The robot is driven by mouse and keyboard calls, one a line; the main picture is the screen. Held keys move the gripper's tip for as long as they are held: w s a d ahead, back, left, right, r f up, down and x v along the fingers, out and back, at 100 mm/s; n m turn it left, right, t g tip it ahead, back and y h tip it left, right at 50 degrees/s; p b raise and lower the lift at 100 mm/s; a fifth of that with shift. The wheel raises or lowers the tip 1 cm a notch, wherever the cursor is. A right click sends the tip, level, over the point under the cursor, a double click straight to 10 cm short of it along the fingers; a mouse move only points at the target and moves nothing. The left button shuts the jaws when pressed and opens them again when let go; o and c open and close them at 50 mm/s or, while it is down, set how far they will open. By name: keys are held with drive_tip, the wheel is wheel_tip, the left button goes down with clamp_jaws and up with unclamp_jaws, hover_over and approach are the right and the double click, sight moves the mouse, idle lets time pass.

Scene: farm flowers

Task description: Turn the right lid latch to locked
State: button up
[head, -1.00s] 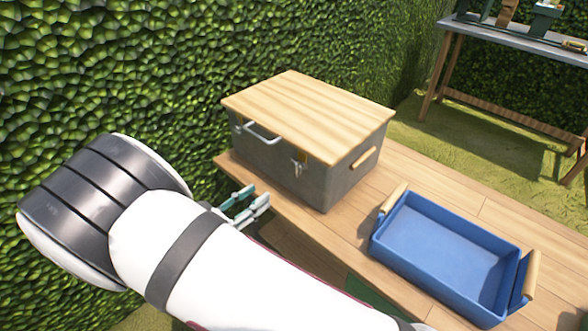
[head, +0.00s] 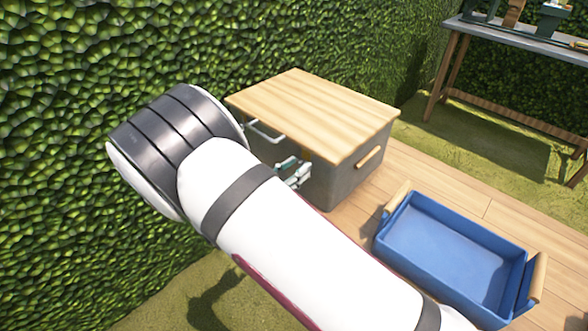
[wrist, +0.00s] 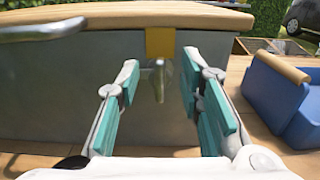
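The right lid latch (wrist: 159,80) is a small metal piece below a yellow plate (wrist: 160,42), hanging roughly upright. My gripper (wrist: 165,100) is open, with teal pads on either side of the latch in the picture; I cannot tell whether they touch it. In the head view my gripper (head: 294,172) is at the box front and hides the latch.
A metal handle (head: 266,132) sticks out from the box front, left of the latch. A green hedge (head: 60,60) rises behind. A workbench (head: 520,40) stands at the far right.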

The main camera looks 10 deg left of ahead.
clamp_jaws()
idle(0.3)
drive_tip(key=shift+s+d+f+m+b, duration=0.15)
drive_tip(key=shift+m+b, duration=0.95)
drive_tip(key=shift+m, duration=1.85)
drive_tip(key=shift+s+d+f+m+b, duration=0.2)
drive_tip(key=shift+m+b, duration=0.85)
drive_tip(key=shift+m, duration=1.95)
drive_tip(key=shift+w+d+f+m+b, duration=0.2)
drive_tip(key=shift+m+b, duration=0.9)
drive_tip(key=shift+m, duration=1.85)
drive_tip(key=shift+s+d, duration=0.1)
drive_tip(key=shift+s, duration=0.05)
